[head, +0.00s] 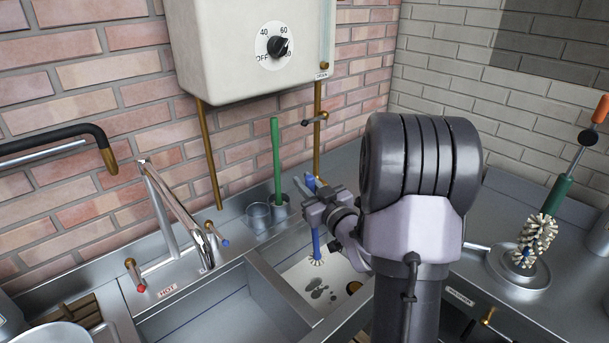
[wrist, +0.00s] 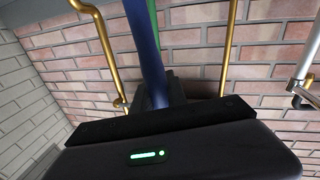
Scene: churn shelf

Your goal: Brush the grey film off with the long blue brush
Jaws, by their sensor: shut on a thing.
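My gripper (head: 324,205) is shut on the long blue brush (head: 316,243) and holds it upright over the right-hand sink basin. The brush's pale bristle head (head: 317,262) points down at the basin's white floor, at or just above it; I cannot tell if it touches. Dark grey film patches (head: 318,292) lie on that floor just below the head. In the wrist view the blue handle (wrist: 146,50) rises from between the jaws (wrist: 168,92); the bristles are out of that view.
A green-handled brush (head: 276,160) stands in a cup behind the basin, beside a clear glass (head: 258,217). The tap (head: 180,215) is at left. A boiler (head: 255,50) with brass pipes hangs above. Another bristle brush (head: 537,235) stands at right. My arm hides part of the basin.

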